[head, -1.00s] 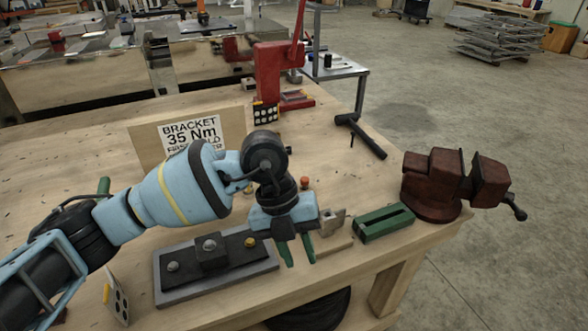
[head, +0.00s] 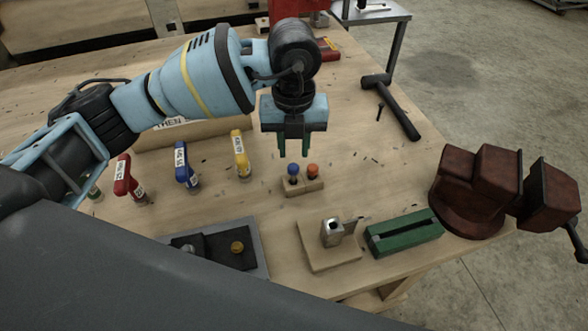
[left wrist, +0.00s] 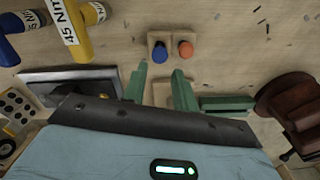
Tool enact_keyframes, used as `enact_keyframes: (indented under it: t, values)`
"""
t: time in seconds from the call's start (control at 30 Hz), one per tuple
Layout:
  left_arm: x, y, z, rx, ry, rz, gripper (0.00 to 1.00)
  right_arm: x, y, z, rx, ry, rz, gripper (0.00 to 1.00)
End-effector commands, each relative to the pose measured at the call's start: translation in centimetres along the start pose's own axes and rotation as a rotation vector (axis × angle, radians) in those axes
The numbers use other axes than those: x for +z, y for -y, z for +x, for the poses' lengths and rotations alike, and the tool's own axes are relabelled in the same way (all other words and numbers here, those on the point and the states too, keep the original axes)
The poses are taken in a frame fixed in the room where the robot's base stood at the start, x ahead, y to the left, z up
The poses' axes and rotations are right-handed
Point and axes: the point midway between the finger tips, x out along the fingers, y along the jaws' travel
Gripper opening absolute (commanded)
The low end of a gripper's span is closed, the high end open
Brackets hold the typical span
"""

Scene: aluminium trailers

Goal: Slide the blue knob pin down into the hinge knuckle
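The blue knob pin (head: 293,169) stands upright in a small wooden block (head: 303,186), beside an orange knob pin (head: 313,171). My left gripper (head: 294,152) points down just above and behind the blue knob in the head view. Its green fingers are apart with nothing between them. In the left wrist view the blue knob (left wrist: 159,53) shows just beyond the open fingertips (left wrist: 158,78). The hinge knuckle (head: 331,232) is a metal block with a dark hole on top, beside a hinge leaf on a wooden base (head: 333,259), nearer the front edge. My right gripper is not in view.
A green slotted block (head: 404,233) and a red vise (head: 474,190) are right of the hinge. Red, blue and yellow labelled tools (head: 240,155) stand left of the pin block. A grey-framed fixture (head: 262,252) lies at front. A black hammer (head: 392,105) lies behind right.

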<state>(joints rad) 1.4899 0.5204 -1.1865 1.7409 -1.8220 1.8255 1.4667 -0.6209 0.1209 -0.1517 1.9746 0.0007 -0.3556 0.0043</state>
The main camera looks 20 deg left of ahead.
Motion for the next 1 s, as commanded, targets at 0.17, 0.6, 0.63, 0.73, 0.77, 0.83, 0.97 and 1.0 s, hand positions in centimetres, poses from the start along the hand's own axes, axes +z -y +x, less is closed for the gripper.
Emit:
enact_keyframes:
  t: [0.17, 0.6, 0.63, 0.73, 0.77, 0.83, 0.97, 1.0]
  values:
    - [0.0, -0.1, 1.6, 0.001, -0.002, -0.001, 0.28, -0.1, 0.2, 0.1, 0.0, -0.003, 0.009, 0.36]
    - [0.1, -0.3, 5.0, 0.002, -0.003, 0.0, 0.28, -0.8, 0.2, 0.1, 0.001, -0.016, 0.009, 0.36]
    - [0.1, -0.2, 5.5, 0.001, -0.004, 0.0, 0.28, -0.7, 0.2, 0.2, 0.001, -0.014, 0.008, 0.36]
    - [0.1, -0.2, 6.5, 0.001, -0.003, -0.001, 0.28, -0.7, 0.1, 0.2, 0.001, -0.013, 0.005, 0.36]
    - [0.1, -0.2, 6.7, 0.0, -0.002, -0.001, 0.28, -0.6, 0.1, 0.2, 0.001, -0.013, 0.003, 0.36]
    - [0.1, -0.2, 6.8, -0.001, -0.001, 0.0, 0.28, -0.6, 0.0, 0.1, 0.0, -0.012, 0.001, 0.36]
    - [0.1, -0.2, 6.8, -0.001, -0.001, 0.0, 0.28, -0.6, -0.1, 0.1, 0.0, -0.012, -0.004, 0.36]
    - [0.1, -0.2, 6.8, -0.001, -0.001, 0.0, 0.26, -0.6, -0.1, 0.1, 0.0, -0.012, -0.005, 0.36]
